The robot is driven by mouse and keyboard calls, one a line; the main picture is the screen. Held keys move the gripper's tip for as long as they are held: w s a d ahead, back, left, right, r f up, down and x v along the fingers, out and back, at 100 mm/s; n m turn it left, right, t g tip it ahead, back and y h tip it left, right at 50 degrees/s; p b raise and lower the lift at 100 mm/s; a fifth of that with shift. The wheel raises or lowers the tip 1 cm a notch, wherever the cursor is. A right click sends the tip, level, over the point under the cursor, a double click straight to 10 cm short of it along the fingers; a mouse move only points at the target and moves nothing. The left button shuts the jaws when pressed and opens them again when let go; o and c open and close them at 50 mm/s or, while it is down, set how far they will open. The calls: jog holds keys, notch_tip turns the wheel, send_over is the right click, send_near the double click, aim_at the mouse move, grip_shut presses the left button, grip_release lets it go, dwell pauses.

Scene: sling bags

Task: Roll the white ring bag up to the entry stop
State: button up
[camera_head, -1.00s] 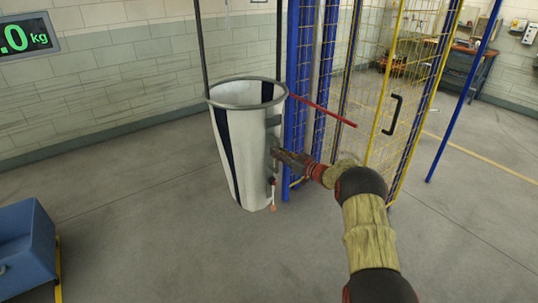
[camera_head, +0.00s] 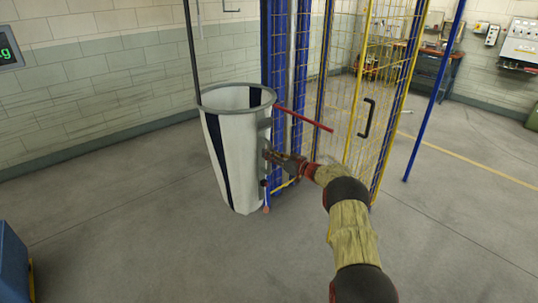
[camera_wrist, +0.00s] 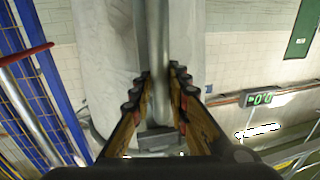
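The white ring bag (camera_head: 236,160) hangs upright below a grey ring, with a dark stripe down its side. Dark hanger bars rise from the ring out of the picture. My gripper (camera_head: 270,155) is at the bag's right side. In the wrist view my gripper's fingers (camera_wrist: 159,88) lie on both sides of a grey upright handle bar (camera_wrist: 157,45) and look closed on it. A red bar (camera_head: 303,118) sticks out beside the blue posts, just right of the bag's ring; it may be the entry stop, but I cannot be sure.
Blue posts (camera_head: 276,60) and a yellow mesh gate (camera_head: 385,90) with a black handle stand right behind the bag. A blue bin (camera_head: 12,265) is at the lower left. A green-digit weight display (camera_head: 8,50) is at the left edge. The floor in front is clear.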

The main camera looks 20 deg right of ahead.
jog(key=o, duration=0.4)
jog(key=v, duration=1.2)
dwell(1.1)
